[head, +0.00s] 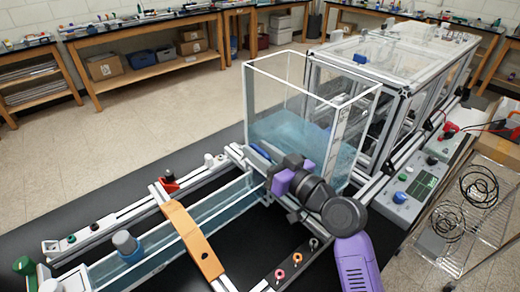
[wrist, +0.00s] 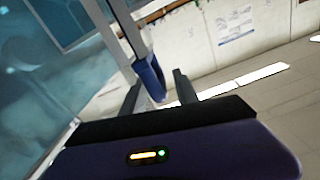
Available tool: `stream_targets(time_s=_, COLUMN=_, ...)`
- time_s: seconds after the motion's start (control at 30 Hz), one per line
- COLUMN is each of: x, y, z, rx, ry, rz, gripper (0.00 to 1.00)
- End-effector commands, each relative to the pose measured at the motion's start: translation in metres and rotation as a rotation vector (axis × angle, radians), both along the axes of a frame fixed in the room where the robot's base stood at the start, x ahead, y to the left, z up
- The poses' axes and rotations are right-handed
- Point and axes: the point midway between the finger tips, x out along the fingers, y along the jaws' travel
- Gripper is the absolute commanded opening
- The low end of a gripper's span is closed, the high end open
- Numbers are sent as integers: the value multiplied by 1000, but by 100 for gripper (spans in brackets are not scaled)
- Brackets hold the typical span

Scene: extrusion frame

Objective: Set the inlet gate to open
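A clear tank (head: 300,125) of bluish water stands at the head of a long clear channel (head: 215,212). A blue handle (head: 260,152) sits low at the tank's front left corner; I take it to be the inlet gate's handle. My gripper (head: 269,168) is beside it at the tank's front, with its fingertips hard to make out there. In the wrist view, the blue handle (wrist: 150,76) hangs on a pale bar between the two dark fingers of my gripper (wrist: 158,92). The fingers look apart, with a gap at the right. The gate plate itself cannot be made out.
An orange-brown bridge (head: 192,240) spans the channel. A red piece (head: 169,182) sits on the left rail. A grey-blue cylinder (head: 125,243) stands in the channel. A control box with a blue knob (head: 400,197) is at the right. Open floor lies behind left.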

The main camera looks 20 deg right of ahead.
Motion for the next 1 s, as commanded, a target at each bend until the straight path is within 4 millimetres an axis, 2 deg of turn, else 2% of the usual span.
stream_targets(time_s=0.13, x=0, y=0, z=0, rx=0, ry=0, rz=0, gripper=36)
stream_targets(time_s=0.17, x=0, y=0, z=0, rx=0, ry=0, rz=0, gripper=32)
stream_targets(time_s=0.33, x=0, y=0, z=0, rx=0, ry=0, rz=0, gripper=0)
stream_targets(time_s=1.0, x=-1, y=2, z=0, rx=2, ry=1, rz=4, gripper=0)
